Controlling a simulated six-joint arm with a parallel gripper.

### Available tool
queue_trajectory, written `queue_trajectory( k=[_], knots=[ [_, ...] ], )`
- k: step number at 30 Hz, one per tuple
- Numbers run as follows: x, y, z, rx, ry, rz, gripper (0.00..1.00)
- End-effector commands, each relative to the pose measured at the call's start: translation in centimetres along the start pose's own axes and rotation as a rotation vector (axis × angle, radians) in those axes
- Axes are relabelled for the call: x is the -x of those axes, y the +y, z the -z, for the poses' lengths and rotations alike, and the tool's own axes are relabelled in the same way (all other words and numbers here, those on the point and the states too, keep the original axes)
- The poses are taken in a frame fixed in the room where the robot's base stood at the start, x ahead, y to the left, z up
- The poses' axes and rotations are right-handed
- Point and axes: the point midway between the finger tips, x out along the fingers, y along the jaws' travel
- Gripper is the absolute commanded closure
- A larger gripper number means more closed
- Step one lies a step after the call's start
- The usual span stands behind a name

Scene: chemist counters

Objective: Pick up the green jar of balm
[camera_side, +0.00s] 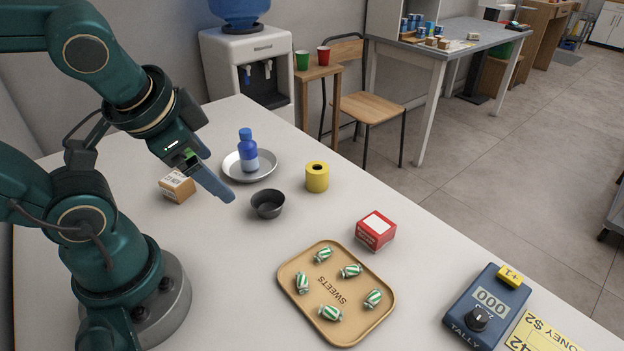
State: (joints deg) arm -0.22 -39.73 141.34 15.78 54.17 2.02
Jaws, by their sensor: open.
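I make out no green jar of balm on the counter (240,312) in the side view. My gripper (215,178) is open and empty, above the counter at the left. It is in front of and left of a metal dish (235,172) holding a blue bottle (247,153) with a pale label. My arm hides part of the counter's left side.
A yellow cylinder (317,178) and a red box (376,231) stand to the right. A tan tray (283,284) holds several green-striped sweets. A blue tally device (487,307) is at the lower right. A green cup (302,60) stands on a separate wooden table.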

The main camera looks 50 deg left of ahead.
Motion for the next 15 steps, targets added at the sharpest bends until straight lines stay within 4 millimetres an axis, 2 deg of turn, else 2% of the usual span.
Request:
queue_trajectory(
  k=[3, 8, 12, 15],
  knots=[
    [-1.6, -4.0, -1.2, -0.16, -0.142, 0.16, 0.08],
    [-3.1, -9.8, -2.4, -0.413, -0.36, 0.356, 0.08],
    [-4.2, -14.4, -2.4, -0.647, -0.54, 0.482, 0.08],
    [-5.2, -17.1, -2.0, -0.816, -0.652, 0.544, 0.08]
  ],
)
